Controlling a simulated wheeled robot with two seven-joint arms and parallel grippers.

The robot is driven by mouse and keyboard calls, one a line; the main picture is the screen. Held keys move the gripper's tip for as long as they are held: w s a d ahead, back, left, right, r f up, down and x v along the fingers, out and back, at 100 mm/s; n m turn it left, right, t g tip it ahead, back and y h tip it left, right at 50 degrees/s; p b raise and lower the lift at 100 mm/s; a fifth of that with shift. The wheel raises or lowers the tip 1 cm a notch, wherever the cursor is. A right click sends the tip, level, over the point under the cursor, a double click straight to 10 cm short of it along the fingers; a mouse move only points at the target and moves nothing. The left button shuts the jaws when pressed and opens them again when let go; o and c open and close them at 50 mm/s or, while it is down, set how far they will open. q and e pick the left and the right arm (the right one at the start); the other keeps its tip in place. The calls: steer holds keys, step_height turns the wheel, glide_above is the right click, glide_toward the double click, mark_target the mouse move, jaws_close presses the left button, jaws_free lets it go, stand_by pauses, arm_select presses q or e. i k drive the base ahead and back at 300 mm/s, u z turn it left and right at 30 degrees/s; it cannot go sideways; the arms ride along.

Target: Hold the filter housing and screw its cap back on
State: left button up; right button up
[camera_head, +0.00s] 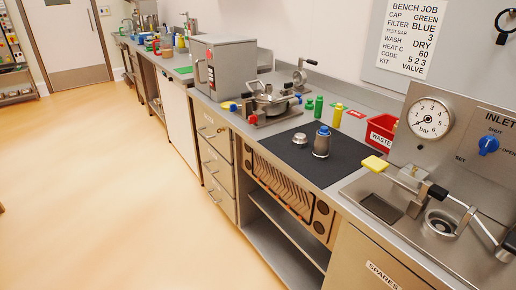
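A steel cylinder that looks like the filter housing (321,147) stands upright on the black mat, with a blue piece (324,130) at its top. A small round metal piece (300,138), which looks like the cap, lies on the mat just left of it, apart from it. Neither of my grippers is in view, and nothing is seen holding the housing or the cap.
The black mat (285,158) is otherwise clear. Behind it stand green bottles (319,106), a yellow bottle (338,114) and a red waste bin (381,132). A clamped pot (272,101) is at left.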

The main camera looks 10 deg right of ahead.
mark_target(320, 152)
steer(key=u, duration=0.8)
steer(key=k, duration=1.05)
steer(key=u, duration=0.8)
steer(key=i, duration=1.15)
steer(key=z, duration=0.45)
steer(key=i, duration=2.25)
steer(key=z, duration=2.05)
steer(key=i, duration=0.9)
steer(key=z, duration=0.8)
